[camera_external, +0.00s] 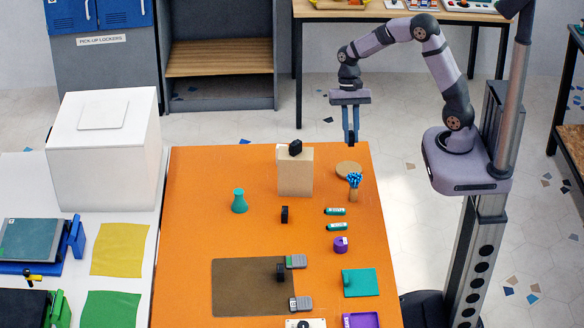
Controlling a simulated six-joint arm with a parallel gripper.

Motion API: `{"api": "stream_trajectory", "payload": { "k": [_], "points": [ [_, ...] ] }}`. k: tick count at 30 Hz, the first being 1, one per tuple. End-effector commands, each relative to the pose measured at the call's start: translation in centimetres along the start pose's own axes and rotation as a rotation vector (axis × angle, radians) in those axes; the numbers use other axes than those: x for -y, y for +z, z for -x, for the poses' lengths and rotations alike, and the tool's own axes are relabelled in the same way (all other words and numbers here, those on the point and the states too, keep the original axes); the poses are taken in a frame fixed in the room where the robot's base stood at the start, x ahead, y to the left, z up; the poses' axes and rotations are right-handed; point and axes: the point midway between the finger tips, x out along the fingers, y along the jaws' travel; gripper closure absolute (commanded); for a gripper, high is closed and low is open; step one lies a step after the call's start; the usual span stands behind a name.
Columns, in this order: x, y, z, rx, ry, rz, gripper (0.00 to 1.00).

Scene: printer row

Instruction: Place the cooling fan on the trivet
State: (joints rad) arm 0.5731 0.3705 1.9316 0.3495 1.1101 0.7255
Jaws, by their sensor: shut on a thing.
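My gripper (351,137) points down over the far right part of the orange table. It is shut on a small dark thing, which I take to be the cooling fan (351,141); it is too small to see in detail. The trivet looks to be the round tan disc (347,168) on the table, just below the gripper in the picture. The fan is held apart from the disc, above or behind it; the exact height cannot be told. The top of the disc looks bare.
A cup of blue-topped items (354,182) stands close in front of the disc. A tan box (296,178) with a black item (295,147) on top stands to its left. A teal flask (239,201) and black block (284,214) are further left.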

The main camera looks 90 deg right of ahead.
Motion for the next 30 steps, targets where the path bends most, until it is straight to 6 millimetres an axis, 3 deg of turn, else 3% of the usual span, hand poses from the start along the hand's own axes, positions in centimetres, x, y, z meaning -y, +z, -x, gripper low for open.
{"api": "stream_trajectory", "payload": {
  "k": [8,19,30],
  "points": [
    [0.0,0.0,-0.2,0.0,-0.029,-0.072,1.0],
    [-0.1,-1.8,-4.5,0.001,-0.025,-0.07,1.0],
    [0.0,-2.5,-6.1,0.001,-0.026,-0.069,1.0]
  ]
}}
